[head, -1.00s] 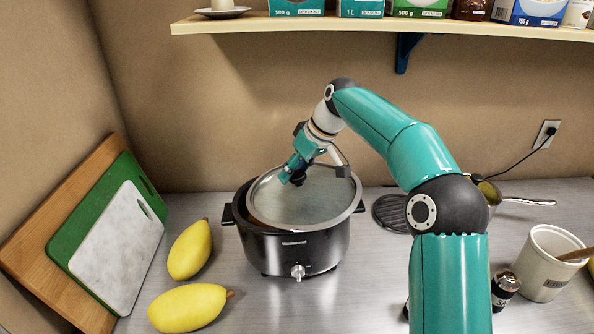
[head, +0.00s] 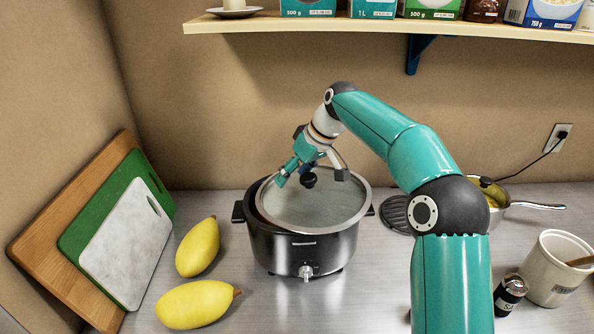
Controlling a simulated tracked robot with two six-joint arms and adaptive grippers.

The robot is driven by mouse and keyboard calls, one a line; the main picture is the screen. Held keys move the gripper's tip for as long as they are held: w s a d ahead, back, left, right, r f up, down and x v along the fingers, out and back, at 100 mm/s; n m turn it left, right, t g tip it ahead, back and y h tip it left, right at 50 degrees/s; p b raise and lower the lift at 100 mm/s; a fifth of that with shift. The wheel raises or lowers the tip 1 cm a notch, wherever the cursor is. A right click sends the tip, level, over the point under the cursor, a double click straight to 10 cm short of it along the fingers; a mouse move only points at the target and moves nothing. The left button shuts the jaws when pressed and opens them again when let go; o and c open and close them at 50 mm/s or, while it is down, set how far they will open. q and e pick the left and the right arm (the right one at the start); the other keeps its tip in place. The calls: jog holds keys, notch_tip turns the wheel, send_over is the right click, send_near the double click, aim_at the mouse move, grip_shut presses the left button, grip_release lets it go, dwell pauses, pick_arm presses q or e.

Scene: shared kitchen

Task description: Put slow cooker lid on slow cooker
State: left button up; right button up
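The slow cooker (head: 303,252) is a black pot with a front dial, standing on the counter. Its glass lid (head: 318,212) with a metal rim and black knob (head: 308,181) lies over the top. The lid looks shifted to the right, with a dark strip of the pot's opening showing at the left. My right gripper (head: 311,179) is over the lid, its fingers spread apart with the knob showing between them and a gap on each side. My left gripper is not in view.
Two yellow fruits (head: 198,247) lie left of the cooker, near leaning cutting boards (head: 128,243). A dark round trivet (head: 397,213), a pan (head: 497,205), a white crock (head: 556,266) and a small jar (head: 509,294) are to the right. A shelf (head: 400,27) hangs above.

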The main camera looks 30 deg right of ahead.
aim_at(312, 177)
jog(key=shift+o, duration=0.7)
jog(key=shift+w+a+f, duration=0.1)
jog(key=shift+w+f, duration=0.15)
jog(key=shift+w, duration=0.15)
jog(key=shift+s+d+r, duration=0.15)
jog(key=shift+s+d, duration=0.05)
jog(key=shift+s, duration=0.05)
jog(key=shift+r, duration=0.35)
jog(key=v, duration=0.9)
jog(key=shift+s+d+r, duration=0.1)
jog(key=shift+r, duration=0.25)
jog(key=shift+s+d+r, duration=0.15)
jog(key=shift+s+r, duration=0.15)
jog(key=shift+r, duration=0.25)
